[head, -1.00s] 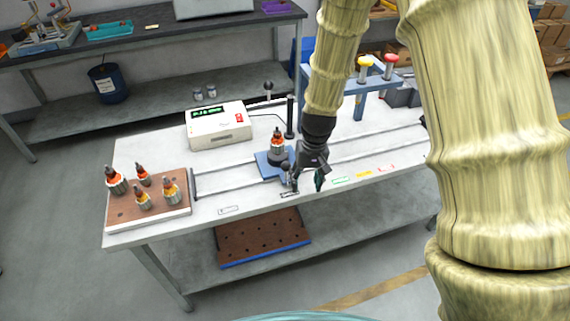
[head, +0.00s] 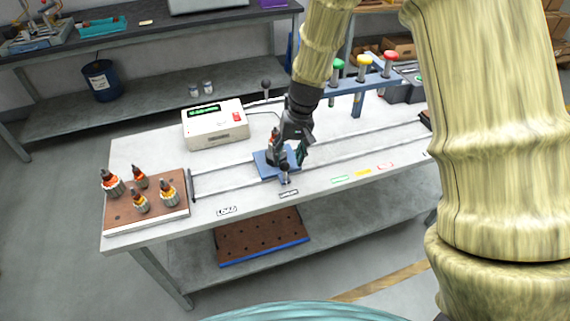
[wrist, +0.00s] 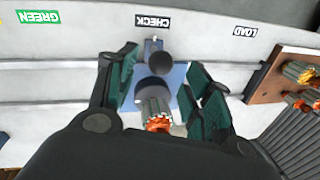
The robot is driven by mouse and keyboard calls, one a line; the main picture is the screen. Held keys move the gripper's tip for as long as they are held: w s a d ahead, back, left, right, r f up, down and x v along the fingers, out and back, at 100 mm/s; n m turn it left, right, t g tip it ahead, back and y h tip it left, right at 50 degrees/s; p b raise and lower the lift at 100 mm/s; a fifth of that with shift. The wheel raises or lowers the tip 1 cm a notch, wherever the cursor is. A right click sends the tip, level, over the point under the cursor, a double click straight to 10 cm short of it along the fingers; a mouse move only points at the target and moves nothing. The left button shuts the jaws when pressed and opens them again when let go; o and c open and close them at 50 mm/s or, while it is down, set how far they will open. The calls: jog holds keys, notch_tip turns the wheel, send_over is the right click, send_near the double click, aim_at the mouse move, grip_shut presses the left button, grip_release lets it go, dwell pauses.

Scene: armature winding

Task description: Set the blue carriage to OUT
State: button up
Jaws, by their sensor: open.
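The blue carriage (head: 262,163) sits on the rails at the CHECK label (head: 288,194). It carries an upright armature with an orange winding, which shows in the wrist view (wrist: 153,103). A small post with a dark ball knob (head: 284,168) stands at the carriage's front edge; the knob also shows in the wrist view (wrist: 155,62). My gripper (head: 290,154) is open above the carriage. In the wrist view, its teal finger pads stand on either side of the knob and armature, with nothing clamped. The carriage is partly hidden by the fingers.
A brown board (head: 122,213) with several armatures stands at the left end. A white meter box (head: 215,124) is behind the rails. A blue frame (head: 356,100) with coloured plungers spans the rails to the right. Green, yellow and red labels line the front; my arm hides the far right.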

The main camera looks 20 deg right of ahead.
aim_at(286, 162)
jog(key=shift+a+f+p, duration=0.25)
jog(key=shift+f, duration=1)
jog(key=shift+a+f+p, duration=0.2)
jog(key=shift+a+f, duration=0.05)
jog(key=shift+f, duration=1)
grip_shut()
